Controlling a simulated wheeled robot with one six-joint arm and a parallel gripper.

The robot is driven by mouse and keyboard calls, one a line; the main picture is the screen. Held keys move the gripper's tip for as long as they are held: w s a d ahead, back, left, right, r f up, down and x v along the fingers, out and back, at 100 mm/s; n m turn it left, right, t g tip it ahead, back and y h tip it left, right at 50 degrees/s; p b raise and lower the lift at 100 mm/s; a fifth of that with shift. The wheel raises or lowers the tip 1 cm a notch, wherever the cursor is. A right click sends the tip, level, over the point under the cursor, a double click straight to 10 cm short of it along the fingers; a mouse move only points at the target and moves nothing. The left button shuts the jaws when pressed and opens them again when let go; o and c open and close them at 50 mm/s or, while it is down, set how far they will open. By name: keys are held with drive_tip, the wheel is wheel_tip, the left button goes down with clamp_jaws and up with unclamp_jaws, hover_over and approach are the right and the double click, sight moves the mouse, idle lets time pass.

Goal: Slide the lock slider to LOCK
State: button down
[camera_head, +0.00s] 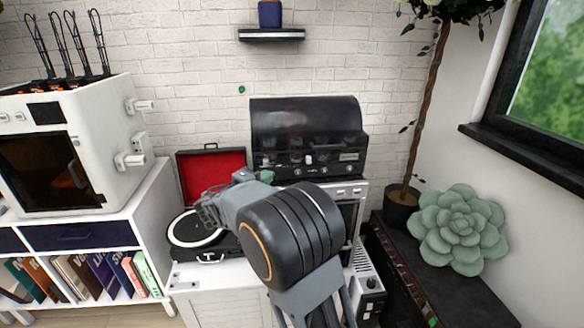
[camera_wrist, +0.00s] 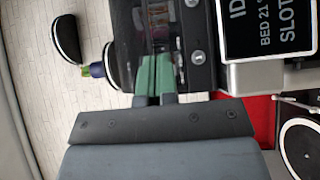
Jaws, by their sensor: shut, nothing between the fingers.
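A black machine (camera_head: 305,120) with a clear dark hood stands against the brick wall. Its front panel carries knobs, a small white piece (camera_head: 308,159) and a lit display (camera_head: 349,156). I cannot tell for sure which part is the lock slider. My gripper shows its green fingertips (camera_head: 267,176) at the machine's lower left front. In the wrist view the green fingers (camera_wrist: 157,75) are shut together, empty, in front of the black machine (camera_wrist: 130,35). A screen (camera_wrist: 265,28) reading "BED 21" and "SLOT" and a round knob (camera_wrist: 197,57) lie right of them. Contact cannot be told.
A turntable (camera_head: 197,229) with a red-lined lid (camera_head: 211,170) stands left of the machine. A white enclosure (camera_head: 65,140) is further left. A potted tree (camera_head: 402,208) and a green succulent-shaped cushion (camera_head: 460,228) are at right. My arm covers the middle front.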

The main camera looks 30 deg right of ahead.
drive_tip(key=p, duration=0.2)
approach(306, 159)
drive_tip(key=w+d, duration=0.1)
drive_tip(key=w, duration=0.1)
drive_tip(key=w+d, duration=0.1)
drive_tip(key=w, duration=0.1)
drive_tip(key=shift+w+d+f, duration=0.1)
drive_tip(key=shift+d+f, duration=0.05)
drive_tip(key=shift+d, duration=0.15)
drive_tip(key=d, duration=0.1)
drive_tip(key=s+d, duration=0.1)
drive_tip(key=shift+s+d, duration=0.1)
drive_tip(key=shift+d, duration=0.25)
drive_tip(key=shift+s+d, duration=0.2)
drive_tip(key=shift+d, duration=0.35)
drive_tip(key=shift+f, duration=0.1)
